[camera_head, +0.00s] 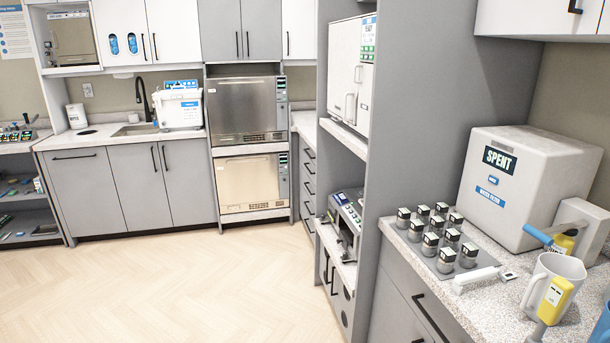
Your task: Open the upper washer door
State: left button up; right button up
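Two stacked steel-fronted machines stand in a tall grey cabinet against the back wall, left of centre. The upper machine's door (240,107) looks shut, with a control panel on its right side. The lower machine's door (247,182) also looks shut, with a similar panel. I cannot read labels that say which one is a washer. Neither of my grippers is in view, and nothing touches the doors.
Pale wood floor (190,275) lies clear before the machines. A sink counter (120,135) stands left of them. A tall grey partition (410,110) stands at right. The right counter holds a white "SPENT" box (500,210), several dark-lidded jars (447,258) and a pitcher (537,287).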

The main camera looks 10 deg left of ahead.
aim_at(235, 105)
jog(key=i+j+u, duration=0.35)
jog(key=i, duration=0.6)
jog(key=i+u, duration=0.4)
jog(key=i, duration=3.15)
